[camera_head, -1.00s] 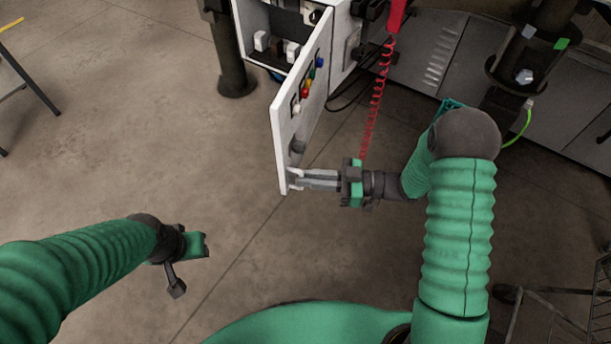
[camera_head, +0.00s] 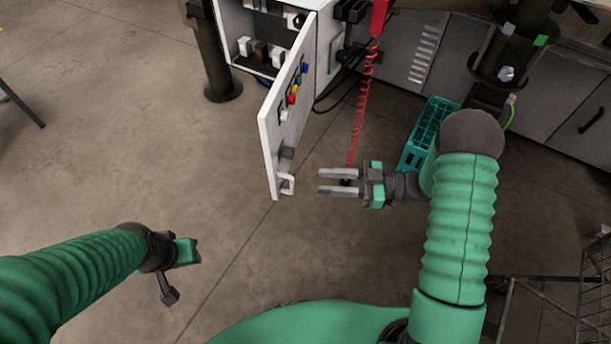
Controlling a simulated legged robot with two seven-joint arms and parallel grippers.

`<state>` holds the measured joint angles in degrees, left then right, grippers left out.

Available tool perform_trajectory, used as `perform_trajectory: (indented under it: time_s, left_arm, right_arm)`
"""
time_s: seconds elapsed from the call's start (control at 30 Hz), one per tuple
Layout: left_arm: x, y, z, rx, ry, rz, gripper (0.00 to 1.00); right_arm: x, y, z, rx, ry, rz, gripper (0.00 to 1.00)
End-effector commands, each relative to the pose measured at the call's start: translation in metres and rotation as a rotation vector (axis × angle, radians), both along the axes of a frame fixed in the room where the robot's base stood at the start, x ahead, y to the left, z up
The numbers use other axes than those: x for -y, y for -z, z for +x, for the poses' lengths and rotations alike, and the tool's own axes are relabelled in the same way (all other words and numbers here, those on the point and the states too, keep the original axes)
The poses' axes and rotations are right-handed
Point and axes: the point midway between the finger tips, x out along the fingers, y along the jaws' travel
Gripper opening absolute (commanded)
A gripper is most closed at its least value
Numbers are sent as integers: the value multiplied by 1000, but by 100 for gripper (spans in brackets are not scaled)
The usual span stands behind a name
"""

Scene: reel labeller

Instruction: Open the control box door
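The control box (camera_head: 229,36) is a white cabinet at the top of the view, with switches and dark parts showing inside. Its white door (camera_head: 269,133) stands wide open, swung out towards me. The door carries a row of coloured buttons (camera_head: 294,92) and a small white handle (camera_head: 287,184) near its lower end. My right gripper (camera_head: 322,182) is open and empty, just right of the handle and apart from it, fingers pointing left at it. My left gripper (camera_head: 184,268) is at the lower left, far from the door; its fingers are not clear.
A red coiled cable (camera_head: 362,108) hangs behind my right gripper. A teal crate (camera_head: 426,131) stands on the floor behind my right arm. A dark post (camera_head: 214,60) stands left of the box. A wire cart (camera_head: 560,300) is at the lower right.

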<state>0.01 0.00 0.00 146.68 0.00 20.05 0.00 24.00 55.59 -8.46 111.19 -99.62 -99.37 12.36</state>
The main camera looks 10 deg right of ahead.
Motion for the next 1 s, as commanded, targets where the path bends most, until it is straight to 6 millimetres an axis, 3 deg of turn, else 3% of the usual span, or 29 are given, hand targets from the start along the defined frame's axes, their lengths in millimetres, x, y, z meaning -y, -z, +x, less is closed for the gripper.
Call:
perform_trajectory:
  time_s: [0.2, 0.4, 0.9, 1.0]
  left_arm:
    - [0, -12, 0, 0, 0, 0, 36]
    - [0, -15, 0, 0, 0, 0, 36]
    - [0, -15, 0, 0, 0, 0, 36]
    - [0, -15, 0, 0, 0, 0, 36]
  right_arm:
    - [60, -1, -17, -1, 6, 0, 32]
    - [88, 0, -26, -2, 3, 2, 32]
    - [92, 1, -26, 1, 5, -1, 32]
    - [86, 0, -5, 24, 62, -64, 32]
